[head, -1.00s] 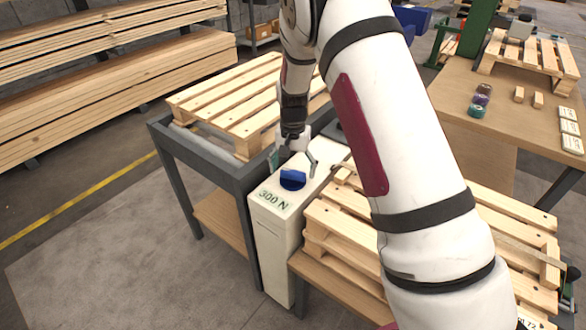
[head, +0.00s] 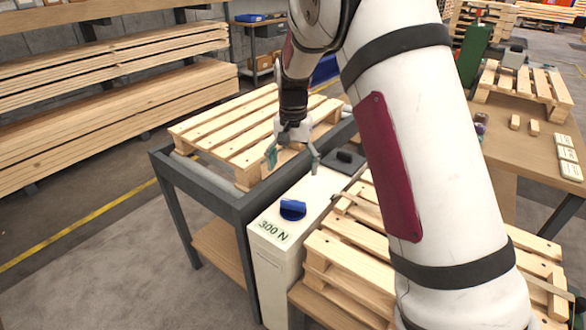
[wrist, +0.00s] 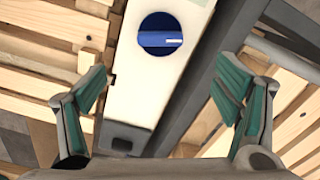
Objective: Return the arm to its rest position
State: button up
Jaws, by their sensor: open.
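My gripper (head: 293,158) is open and empty in the head view. It hangs above the white box marked 300 N (head: 275,232) and the near edge of the pallet on the roller table. The blue knob (head: 293,209) on the box's top lies below the gripper, touched by nothing. In the wrist view the green-padded fingers (wrist: 160,105) are spread wide. The blue knob also shows there (wrist: 160,34), apart from both fingers. My arm reaches across the right half of the head view and hides part of the bench.
A wooden pallet (head: 235,135) lies on the dark-framed table (head: 238,187). Stacked pallets (head: 345,255) stand right of the box. A black block (head: 346,159) sits on the box's far end. Long planks (head: 110,120) are stacked at left. A wooden bench (head: 505,150) stands at right.

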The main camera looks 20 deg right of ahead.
jog(key=s+r+n+y, duration=0.1)
jog(key=s+r+n, duration=0.1)
jog(key=s+r, duration=0.7)
jog(key=s+r+n, duration=0.1)
jog(key=s+r, duration=0.5)
jog(key=s, duration=0.4)
jog(key=s+f+n+t+h, duration=0.15)
jog(key=s+n, duration=0.25)
jog(key=s, duration=1.9)
notch_tip(320, 180, up, 14)
jog(key=t+p, duration=0.2)
jog(key=p, duration=1)
jog(key=shift+w+d+r+t, duration=0.15)
jog(key=shift+w+d+t, duration=0.05)
jog(key=shift+w+t, duration=0.15)
jog(key=shift+y, duration=0.25)
jog(key=shift+c, duration=0.5)
